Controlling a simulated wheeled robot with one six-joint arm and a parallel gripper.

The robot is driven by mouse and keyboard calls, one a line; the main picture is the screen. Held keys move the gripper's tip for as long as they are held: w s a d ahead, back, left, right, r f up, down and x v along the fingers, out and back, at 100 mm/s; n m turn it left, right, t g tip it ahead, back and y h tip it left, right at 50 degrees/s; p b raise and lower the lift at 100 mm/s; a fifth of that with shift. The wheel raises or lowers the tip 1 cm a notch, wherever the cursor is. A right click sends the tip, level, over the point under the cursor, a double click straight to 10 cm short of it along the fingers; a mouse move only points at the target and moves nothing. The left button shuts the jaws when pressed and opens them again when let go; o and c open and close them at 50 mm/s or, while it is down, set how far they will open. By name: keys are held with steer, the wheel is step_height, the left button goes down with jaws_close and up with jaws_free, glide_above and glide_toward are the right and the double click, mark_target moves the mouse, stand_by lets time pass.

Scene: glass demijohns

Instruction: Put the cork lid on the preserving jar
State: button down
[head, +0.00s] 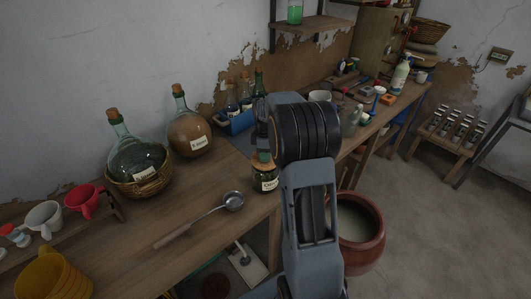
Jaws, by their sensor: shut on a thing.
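The preserving jar (265,182) is dark glass with a pale label and stands upright near the table's front edge. The tan cork lid (262,158) shows at the jar's mouth, right under my gripper (262,150). My gripper points down over the jar and is shut on the cork lid. My arm hides the right side of the gripper and its fingertips are hard to make out. I cannot tell whether the lid is seated or just above the rim.
A ladle (232,201) lies left of the jar on the wooden table (190,200). Corked demijohns (190,134) stand behind, one in a wicker basket (140,182). Cups (82,202) stand at the left. A clay pot (360,235) is on the floor at the right.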

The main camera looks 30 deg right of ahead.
steer(key=c, duration=0.7)
jaws_free()
steer(key=shift+o, duration=0.3)
steer(key=shift+o, duration=1.2)
steer(key=shift+r, duration=0.15)
steer(key=shift+r+p, duration=2.7)
steer(key=shift+r, duration=0.7)
